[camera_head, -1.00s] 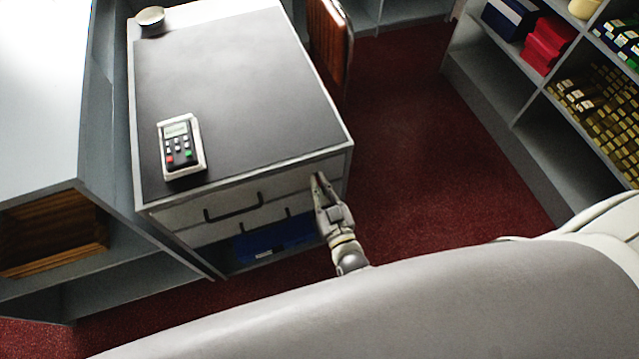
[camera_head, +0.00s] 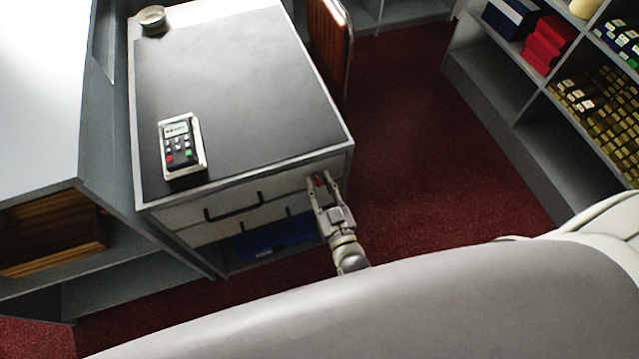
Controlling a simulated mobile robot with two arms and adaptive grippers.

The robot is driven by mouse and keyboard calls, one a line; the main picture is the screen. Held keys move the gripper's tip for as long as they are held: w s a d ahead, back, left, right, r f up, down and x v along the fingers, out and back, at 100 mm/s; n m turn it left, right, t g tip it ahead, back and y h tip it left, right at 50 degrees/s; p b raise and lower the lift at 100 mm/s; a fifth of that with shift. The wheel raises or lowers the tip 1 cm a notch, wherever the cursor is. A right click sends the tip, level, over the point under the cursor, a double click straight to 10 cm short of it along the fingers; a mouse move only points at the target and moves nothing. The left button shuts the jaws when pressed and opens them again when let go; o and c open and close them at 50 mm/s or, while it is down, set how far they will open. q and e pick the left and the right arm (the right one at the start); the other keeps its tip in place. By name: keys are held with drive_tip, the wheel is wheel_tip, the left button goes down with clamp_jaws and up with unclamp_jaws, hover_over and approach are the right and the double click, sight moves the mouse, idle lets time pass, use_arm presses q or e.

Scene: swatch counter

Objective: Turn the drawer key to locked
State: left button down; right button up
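The drawer unit (camera_head: 240,180) has a dark top and light drawer fronts with black handles. The small red key (camera_head: 320,181) shows at the right end of the upper drawer front; its angle is too small to tell. My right gripper (camera_head: 321,180) is at that drawer front, its two fingers spread apart on either side of the key. It looks open, with the key between the fingertips. Part of the key and its lock are hidden by the fingers. My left gripper is not in view.
A card terminal (camera_head: 181,146) and a round metal tin (camera_head: 152,19) stand on the top. A blue bin (camera_head: 270,241) sits below the drawers. Shelves with boxes (camera_head: 548,42) stand at the right. The red floor (camera_head: 420,150) between is clear.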

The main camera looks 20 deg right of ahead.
drive_tip(key=s, duration=1.1)
drive_tip(key=shift+s+d, duration=0.15)
drive_tip(key=shift+s, duration=0.15)
drive_tip(key=shift+f, duration=0.1)
drive_tip(key=s+f+n+g+y, duration=0.1)
drive_tip(key=s+f+g, duration=0.3)
drive_tip(key=f, duration=0.6)
drive_tip(key=s+f+n+g, duration=0.1)
drive_tip(key=s+f+g, duration=0.3)
drive_tip(key=f, duration=0.7)
drive_tip(key=s+d+f+g, duration=0.4)
drive_tip(key=s+f, duration=0.1)
drive_tip(key=s, duration=0.4)
drive_tip(key=s+d+f+g+h, duration=0.1)
drive_tip(key=s+d+f+g, duration=0.3)
drive_tip(key=s, duration=0.4)
wheel_tip(320, 180, down, 2)
drive_tip(key=shift+s+d+f+g+h, duration=0.2)
drive_tip(key=shift+s+d+g+h, duration=0.15)
drive_tip(key=shift+d, duration=0.45)
